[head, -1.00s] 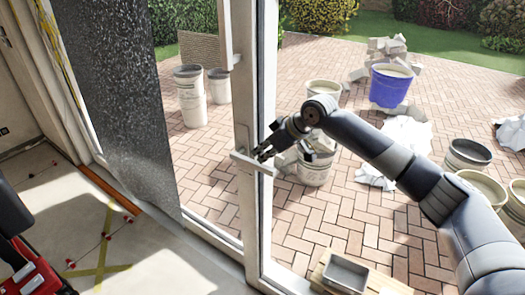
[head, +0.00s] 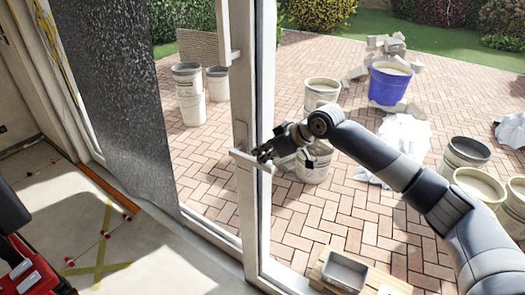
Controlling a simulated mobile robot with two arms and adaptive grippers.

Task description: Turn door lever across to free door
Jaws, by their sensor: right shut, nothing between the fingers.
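The door lever (head: 246,160) is a pale bar on the white door frame (head: 247,204), in the middle of the head view. It lies roughly crosswise, tilting down to the right. My right gripper (head: 262,155) is shut with nothing in it. Its fingertips are at the lever's right part, close to it or touching; I cannot tell which. My right arm comes in from the right side. My left gripper is not in view.
Outside is a brick patio with several buckets, a blue one (head: 390,84) among them, and broken tile pieces (head: 385,44). A grey tray (head: 345,271) sits at the bottom. A dark speckled panel (head: 115,110) hangs at left. Red tile clips (head: 126,218) dot the floor.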

